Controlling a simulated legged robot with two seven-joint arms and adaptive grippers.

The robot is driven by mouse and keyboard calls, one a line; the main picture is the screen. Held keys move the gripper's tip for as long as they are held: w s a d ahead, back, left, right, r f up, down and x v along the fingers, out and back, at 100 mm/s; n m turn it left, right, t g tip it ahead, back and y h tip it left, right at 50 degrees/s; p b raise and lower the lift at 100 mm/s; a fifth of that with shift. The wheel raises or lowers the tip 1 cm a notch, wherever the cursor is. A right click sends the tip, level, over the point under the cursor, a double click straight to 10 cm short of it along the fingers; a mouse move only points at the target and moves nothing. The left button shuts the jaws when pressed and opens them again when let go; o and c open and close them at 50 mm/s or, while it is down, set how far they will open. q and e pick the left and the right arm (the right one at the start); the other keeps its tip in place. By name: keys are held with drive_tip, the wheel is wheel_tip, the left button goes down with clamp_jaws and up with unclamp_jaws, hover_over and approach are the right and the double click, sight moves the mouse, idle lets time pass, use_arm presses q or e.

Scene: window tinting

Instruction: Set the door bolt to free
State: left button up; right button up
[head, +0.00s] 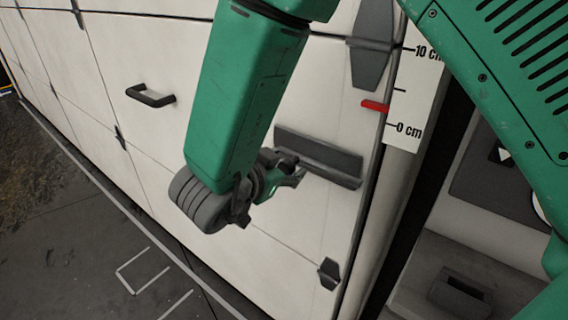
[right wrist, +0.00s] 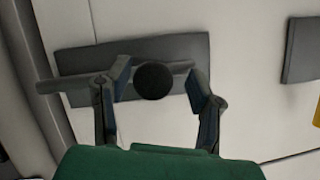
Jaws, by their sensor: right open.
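The door bolt is a grey rod on a dark grey plate (head: 318,150) on the white door (head: 220,110). In the right wrist view the plate (right wrist: 85,58) carries the rod (right wrist: 62,84), whose left end sticks out past the plate toward the door's edge. A round black knob (right wrist: 153,81) stands out from the rod. My right gripper (head: 292,172) is at the plate's left part in the head view. In the right wrist view its open fingers (right wrist: 158,82) are on either side of the knob, with gaps showing. My left gripper is not in view.
A black pull handle (head: 151,97) is on the door to the left. A white scale (head: 408,95) with a red pointer (head: 374,106) near 0 cm is at the door's right edge. A dark hinge-like fitting (head: 329,273) sits lower down. Dark floor (head: 85,245) lies below.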

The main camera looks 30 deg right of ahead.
drive_tip(key=v, duration=1.1)
drive_tip(key=shift+a, duration=0.25)
drive_tip(key=shift+w+d, duration=0.1)
drive_tip(key=shift+r, duration=0.1)
